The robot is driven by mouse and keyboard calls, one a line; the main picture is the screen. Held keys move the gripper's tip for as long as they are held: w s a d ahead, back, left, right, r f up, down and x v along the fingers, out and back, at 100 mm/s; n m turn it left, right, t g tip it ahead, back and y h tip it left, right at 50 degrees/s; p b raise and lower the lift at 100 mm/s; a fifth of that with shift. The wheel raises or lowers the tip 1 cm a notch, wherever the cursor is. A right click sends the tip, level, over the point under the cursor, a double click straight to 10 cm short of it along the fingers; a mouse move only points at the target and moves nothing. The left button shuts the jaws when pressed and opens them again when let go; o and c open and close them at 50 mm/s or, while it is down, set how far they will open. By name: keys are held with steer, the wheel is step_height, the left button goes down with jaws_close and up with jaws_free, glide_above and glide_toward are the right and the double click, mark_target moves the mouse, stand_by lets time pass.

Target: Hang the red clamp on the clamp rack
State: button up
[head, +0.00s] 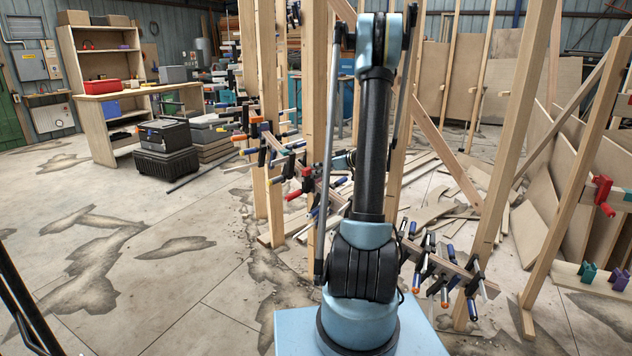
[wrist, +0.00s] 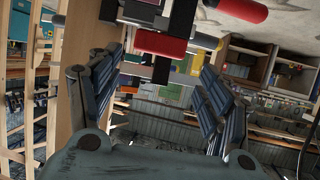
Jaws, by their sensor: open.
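A clamp with red parts (head: 306,179) sits among other clamps on the curved wooden stringer, left of my arm in the head view. In the wrist view a red clamp handle (wrist: 160,43) and dark clamp parts lie just beyond and between the fingers of my gripper (wrist: 162,66). The gripper is open, with a finger on either side and no visible grip on the clamp. Contact cannot be told. Another red clamp (head: 603,189) is on a wooden rail at the right. I cannot tell for sure which fixture is the clamp rack.
Teal (head: 588,273) and purple clamps sit on a low board at the right. Several clamps crowd the stringer's right part (head: 440,264). Upright wooden posts (head: 507,140) stand close around my arm. Black cases (head: 166,148) and a shelf are back left. The left floor is clear.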

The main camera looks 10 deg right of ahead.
mark_target(309, 167)
steer(key=shift+x, duration=4.35)
steer(key=shift+d, duration=0.1)
steer(key=c, duration=1.6)
steer(key=shift+r, duration=0.1)
